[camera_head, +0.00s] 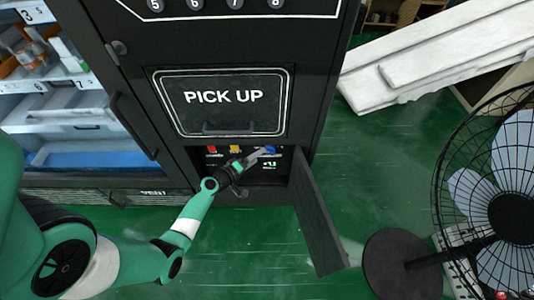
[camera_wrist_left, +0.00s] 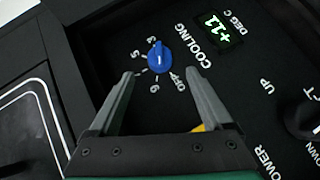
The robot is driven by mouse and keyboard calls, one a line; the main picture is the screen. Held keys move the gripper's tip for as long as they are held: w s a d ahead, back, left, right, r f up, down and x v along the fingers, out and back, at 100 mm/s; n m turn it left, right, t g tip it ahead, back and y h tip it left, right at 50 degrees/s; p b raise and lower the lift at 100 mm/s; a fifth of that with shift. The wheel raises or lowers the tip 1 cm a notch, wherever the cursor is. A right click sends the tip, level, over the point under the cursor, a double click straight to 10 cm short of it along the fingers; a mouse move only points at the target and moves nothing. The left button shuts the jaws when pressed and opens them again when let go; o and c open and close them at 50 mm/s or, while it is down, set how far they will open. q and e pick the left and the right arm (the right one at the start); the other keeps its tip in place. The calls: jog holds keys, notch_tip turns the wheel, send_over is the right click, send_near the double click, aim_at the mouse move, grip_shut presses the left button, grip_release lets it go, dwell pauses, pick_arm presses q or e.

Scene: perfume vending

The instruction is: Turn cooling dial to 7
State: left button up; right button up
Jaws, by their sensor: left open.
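The blue cooling dial (camera_wrist_left: 160,58) is on a black panel in the left wrist view, with white scale numbers and "OFF" around it. A white mark on it points toward the top of the picture, near the number 3. The 7 is hard to make out, near my left fingertip. In the head view the blue dial (camera_head: 270,149) sits in the opened compartment under the PICK UP flap. My left gripper (camera_wrist_left: 160,74) is open and empty, its fingertips on either side of the dial and apart from it. It reaches into the compartment in the head view (camera_head: 262,154).
A green display (camera_wrist_left: 219,29) beside the dial reads about +11 DEG C. A black knob (camera_wrist_left: 305,118) is at the right. The compartment door (camera_head: 318,225) hangs open beside my left arm. A fan (camera_head: 505,200) stands at the right. Red and yellow parts (camera_head: 235,149) sit left of the dial.

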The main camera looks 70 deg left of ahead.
aim_at(270, 150)
pick_arm(q)
jog(key=b+x, duration=0.2)
jog(key=x, duration=0.4)
jog(key=shift+w+a+f, duration=0.1)
jog(key=shift+w, duration=0.2)
jog(key=shift+c, duration=0.2)
